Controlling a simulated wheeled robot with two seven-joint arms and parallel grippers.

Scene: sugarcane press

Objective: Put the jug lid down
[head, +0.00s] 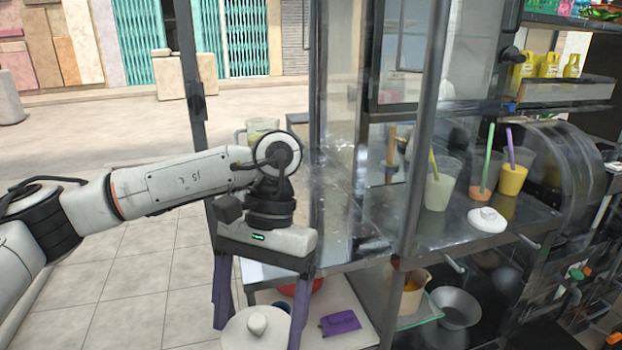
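My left gripper (260,335) points down at the lower middle, its two purple fingers wide apart. A large round white lid with a knob (257,322) shows between and below the fingers, cut by the bottom edge. The fingers look clear of the knob; I cannot tell whether they touch the rim. A smaller white lid with a knob (487,219) lies on the metal counter at the right, with no gripper near it. A clear jug (260,130) stands behind my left wrist, mostly hidden. Which lid belongs to it I cannot tell. My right gripper is out of view.
Cups with straws (440,186) stand on the metal counter (390,225) beside the small lid. Upright posts and clear panels rise right of my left arm. Below are a purple item (340,322), a pale pot (412,292) and a metal bowl (455,308). Tiled floor is open at left.

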